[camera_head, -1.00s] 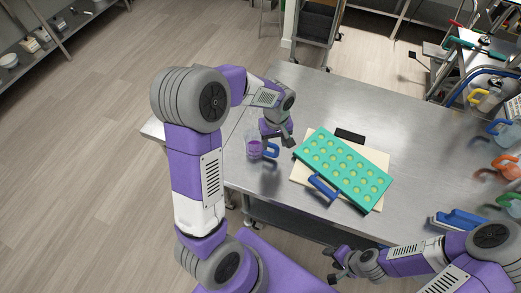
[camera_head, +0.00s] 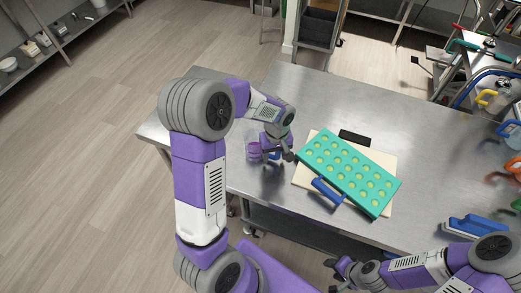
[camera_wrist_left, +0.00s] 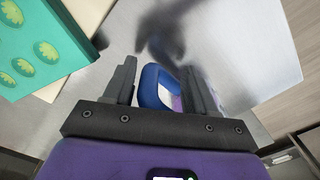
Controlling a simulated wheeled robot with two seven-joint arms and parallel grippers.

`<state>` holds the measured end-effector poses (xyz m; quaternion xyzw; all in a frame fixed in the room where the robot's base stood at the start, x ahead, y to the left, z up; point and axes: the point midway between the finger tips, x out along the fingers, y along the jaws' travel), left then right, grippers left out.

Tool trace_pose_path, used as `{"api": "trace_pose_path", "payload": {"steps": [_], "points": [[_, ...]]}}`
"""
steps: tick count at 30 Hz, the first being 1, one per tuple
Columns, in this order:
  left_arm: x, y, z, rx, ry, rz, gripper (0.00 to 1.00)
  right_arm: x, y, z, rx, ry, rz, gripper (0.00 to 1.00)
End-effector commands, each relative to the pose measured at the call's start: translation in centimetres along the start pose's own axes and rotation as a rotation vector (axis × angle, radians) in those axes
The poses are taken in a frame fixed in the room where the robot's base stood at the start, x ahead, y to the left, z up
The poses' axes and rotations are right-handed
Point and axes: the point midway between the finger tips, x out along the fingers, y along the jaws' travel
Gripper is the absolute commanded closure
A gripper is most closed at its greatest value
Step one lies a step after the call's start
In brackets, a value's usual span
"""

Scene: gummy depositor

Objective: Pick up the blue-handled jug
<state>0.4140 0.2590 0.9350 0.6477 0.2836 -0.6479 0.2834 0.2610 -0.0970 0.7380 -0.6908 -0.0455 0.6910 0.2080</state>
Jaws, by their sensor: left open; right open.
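The blue-handled jug (camera_head: 253,149) is a clear vessel with purple contents, standing near the left end of the steel table. Its blue handle is mostly hidden behind my left gripper in the head view. My left gripper (camera_head: 281,154) is open beside the jug on its handle side. In the left wrist view, the blue handle (camera_wrist_left: 149,88) shows between the two open fingers (camera_wrist_left: 160,85), with a bit of purple beyond it. I see no clear contact. My right gripper (camera_head: 339,272) is open and empty at the bottom of the head view, off the table's front edge.
Other coloured-handled jugs (camera_head: 513,134) stand at the right.

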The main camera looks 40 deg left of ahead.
Motion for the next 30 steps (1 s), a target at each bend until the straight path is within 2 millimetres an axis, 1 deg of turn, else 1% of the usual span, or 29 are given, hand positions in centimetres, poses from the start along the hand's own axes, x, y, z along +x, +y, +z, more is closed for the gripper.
{"api": "trace_pose_path", "payload": {"steps": [1,11,23,26,29,30], "points": [[-0.1,0.0,0.0,0.0,0.0,0.0,0.49,0.0,0.0,0.0,0.0,0.0,0.0,0.52],[-0.1,0.0,0.0,0.0,0.0,0.001,0.99,0.0,0.0,0.0,0.0,0.0,0.0,0.52],[-0.2,0.0,0.0,0.0,0.002,0.002,1.0,-0.1,0.0,0.0,0.0,0.0,0.0,0.52],[-1.2,0.1,-0.1,0.0,0.004,0.004,1.0,-0.2,-0.1,0.0,0.0,0.0,0.0,0.52],[-2.9,0.1,-0.1,0.0,0.004,0.005,1.0,-0.6,-0.2,0.0,0.0,0.0,0.0,0.52],[-3.8,0.1,-0.1,0.0,0.005,0.006,1.0,-0.8,-0.3,0.0,0.0,0.0,0.0,0.52]]}}
